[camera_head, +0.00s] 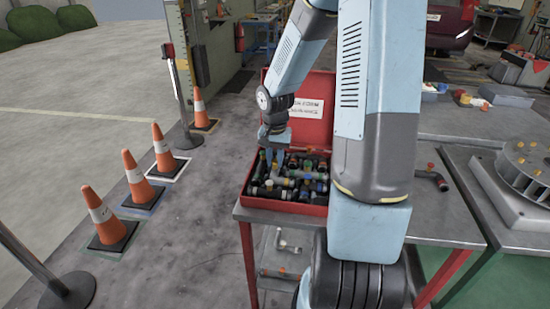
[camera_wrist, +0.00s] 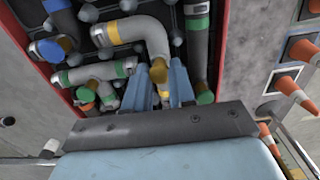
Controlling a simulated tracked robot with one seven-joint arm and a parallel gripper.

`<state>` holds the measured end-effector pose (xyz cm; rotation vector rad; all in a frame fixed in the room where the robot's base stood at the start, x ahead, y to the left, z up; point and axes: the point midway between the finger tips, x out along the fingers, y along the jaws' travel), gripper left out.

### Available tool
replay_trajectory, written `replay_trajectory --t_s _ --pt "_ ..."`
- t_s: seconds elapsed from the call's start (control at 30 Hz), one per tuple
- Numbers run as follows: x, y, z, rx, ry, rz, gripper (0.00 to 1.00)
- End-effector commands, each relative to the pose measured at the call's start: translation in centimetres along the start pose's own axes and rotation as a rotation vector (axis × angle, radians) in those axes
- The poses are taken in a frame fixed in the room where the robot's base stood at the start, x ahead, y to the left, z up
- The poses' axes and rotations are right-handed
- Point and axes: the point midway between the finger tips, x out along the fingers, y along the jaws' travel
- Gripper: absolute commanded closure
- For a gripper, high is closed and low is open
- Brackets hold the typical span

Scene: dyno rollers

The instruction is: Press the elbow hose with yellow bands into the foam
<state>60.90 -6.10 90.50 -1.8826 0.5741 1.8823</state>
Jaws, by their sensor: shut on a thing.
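The open red case (camera_head: 288,204) stands on the metal table, its dark insert crowded with several hoses and fittings. My gripper (camera_head: 275,160) reaches down into the case at its left part. In the wrist view, my gripper (camera_wrist: 162,90) has its two blue fingers shut on one end of a grey elbow hose with yellow bands (camera_wrist: 148,32). One yellow band is on the far leg and one is by the fingers. The hose lies over or in the dark foam (camera_wrist: 125,10); how deep it sits cannot be told. My arm partly hides the case in the head view.
A hose with green bands (camera_wrist: 95,73) and a dark hose with a green band (camera_wrist: 197,35) lie close beside the fingers. The case's raised lid (camera_head: 318,86) stands behind. A dark elbow piece (camera_head: 432,177) lies on the table at right. Orange cones (camera_head: 103,215) stand on the floor at left.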

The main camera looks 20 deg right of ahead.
Motion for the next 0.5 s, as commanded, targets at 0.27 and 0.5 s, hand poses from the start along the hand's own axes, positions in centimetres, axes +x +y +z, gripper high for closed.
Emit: replay_trajectory --t_s 0.27,0.5 --pt "0.38 -0.01 0.00 0.000 0.000 0.000 1.00" --pt "0.66 -0.01 0.00 0.000 0.000 0.000 0.71"
